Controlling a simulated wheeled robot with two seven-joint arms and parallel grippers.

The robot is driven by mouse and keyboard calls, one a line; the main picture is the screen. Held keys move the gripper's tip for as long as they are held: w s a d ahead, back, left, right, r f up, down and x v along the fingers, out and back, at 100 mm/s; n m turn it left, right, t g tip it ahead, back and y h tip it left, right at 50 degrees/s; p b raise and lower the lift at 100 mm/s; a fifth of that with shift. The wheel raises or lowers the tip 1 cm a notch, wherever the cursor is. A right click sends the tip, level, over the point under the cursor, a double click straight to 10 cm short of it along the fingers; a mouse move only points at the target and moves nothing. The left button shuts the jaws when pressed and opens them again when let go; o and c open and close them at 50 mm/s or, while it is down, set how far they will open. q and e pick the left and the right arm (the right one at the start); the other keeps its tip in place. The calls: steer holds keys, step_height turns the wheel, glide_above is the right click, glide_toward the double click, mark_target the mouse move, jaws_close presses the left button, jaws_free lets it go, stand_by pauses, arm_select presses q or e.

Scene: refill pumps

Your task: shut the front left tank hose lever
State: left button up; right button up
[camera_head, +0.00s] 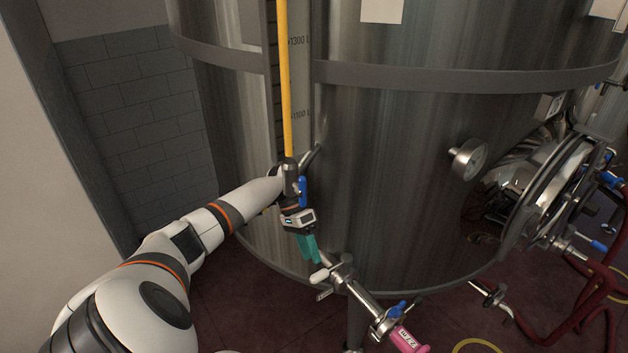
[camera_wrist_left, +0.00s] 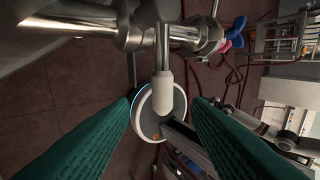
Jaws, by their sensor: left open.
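A steel lever with a white grip (camera_head: 320,276) sits on the valve (camera_head: 343,268) low on the big tank's front. In the left wrist view the white grip (camera_wrist_left: 164,92) hangs from the steel pipe (camera_wrist_left: 100,30), in line with the gap between my fingers. My left gripper (camera_head: 310,256) has green fingers, open and empty, just above and left of the valve in the head view. The fingers (camera_wrist_left: 163,125) do not visibly touch the grip. A blue lever (camera_head: 397,309) is farther along the outlet, by a pink-marked hose end (camera_head: 408,341). My right gripper is out of view.
The steel tank (camera_head: 400,190) stands close behind my left gripper, with a yellow level tube (camera_head: 285,75) and a gauge (camera_head: 467,159). Red hoses (camera_head: 590,340) lie at the right. A tiled wall (camera_head: 135,115) is at the left.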

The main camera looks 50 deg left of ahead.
arm_select(q)
steer(key=shift+v, duration=1.4)
steer(key=shift+s, duration=0.15)
